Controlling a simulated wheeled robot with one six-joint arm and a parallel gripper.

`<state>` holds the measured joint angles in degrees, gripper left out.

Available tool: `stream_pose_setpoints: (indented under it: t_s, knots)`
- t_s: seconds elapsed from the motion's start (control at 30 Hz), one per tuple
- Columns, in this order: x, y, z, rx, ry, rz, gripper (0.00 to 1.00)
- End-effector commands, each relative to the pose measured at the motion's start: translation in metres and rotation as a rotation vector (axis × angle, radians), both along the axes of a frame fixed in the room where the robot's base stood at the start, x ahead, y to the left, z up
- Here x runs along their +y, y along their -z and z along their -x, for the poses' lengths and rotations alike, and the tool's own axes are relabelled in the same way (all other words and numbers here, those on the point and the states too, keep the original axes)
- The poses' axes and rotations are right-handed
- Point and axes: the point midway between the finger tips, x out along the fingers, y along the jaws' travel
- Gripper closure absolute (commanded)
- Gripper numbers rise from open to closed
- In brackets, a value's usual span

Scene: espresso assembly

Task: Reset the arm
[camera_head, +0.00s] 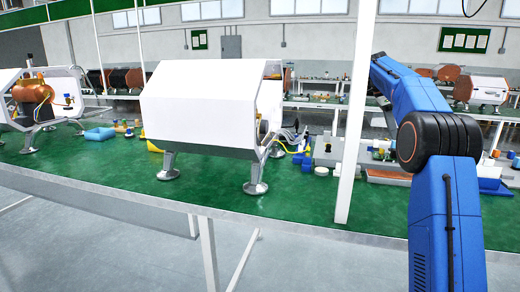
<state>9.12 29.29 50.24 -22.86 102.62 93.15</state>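My blue arm stands at the right of the head camera view, with a dark round joint at its elbow. The upper link runs up and away toward the back left. My gripper is not in view, so I cannot tell what it holds. A white espresso machine body (198,105) stands on metal feet on the green table (110,165) left of my arm. The arm appears apart from it.
A white post (352,130) rises between the machine and my arm. A second machine with a copper boiler (36,92) stands at the left. A blue item (99,134) and small parts lie on the table. Grey floor (120,240) is clear in front.

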Motion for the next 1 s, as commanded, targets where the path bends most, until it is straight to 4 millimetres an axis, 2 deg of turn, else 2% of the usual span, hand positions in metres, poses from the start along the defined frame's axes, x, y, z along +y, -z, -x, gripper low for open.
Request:
stream_pose_setpoints:
  t_s: [0.37,0.57,0.77,1.0]
  knots:
    - [0.012,-0.009,0.019,0.005,-0.091,-0.018,0.73]
    - [0.023,-0.015,0.036,0.010,-0.175,-0.035,0.73]
    - [0.040,-0.023,0.067,0.017,-0.300,-0.057,0.73]
    - [0.071,-0.026,0.125,0.026,-0.533,-0.091,0.73]
